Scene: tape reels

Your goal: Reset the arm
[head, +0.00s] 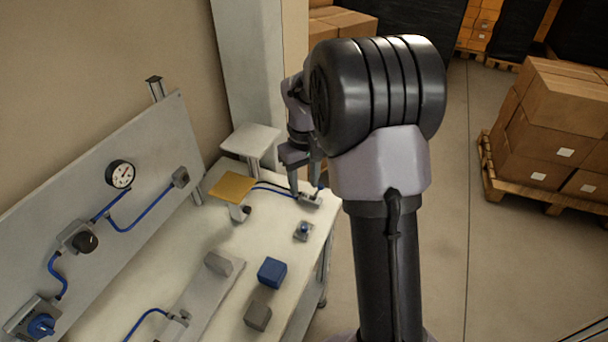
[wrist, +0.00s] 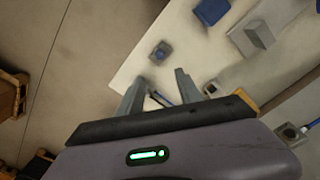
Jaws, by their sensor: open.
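My gripper (head: 306,186) is at the far right end of the workbench in the head view, pointing down, with my dark arm in front and to its right. In the wrist view my gripper (wrist: 160,76) shows two grey fingers spread apart with nothing held between them. A small grey fitting (head: 311,201) sits on the bench just below the fingers in the head view; I cannot tell if they touch it. A blue hose (wrist: 161,99) shows in the gap between the fingers in the wrist view.
The bench (head: 165,275) holds a blue block (head: 272,272), grey blocks (head: 258,316), a small blue-topped part (head: 303,231) and a yellow plate (head: 232,187). A panel with a gauge (head: 120,174) stands at left. Stacked boxes (head: 560,110) are at right, with open floor between.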

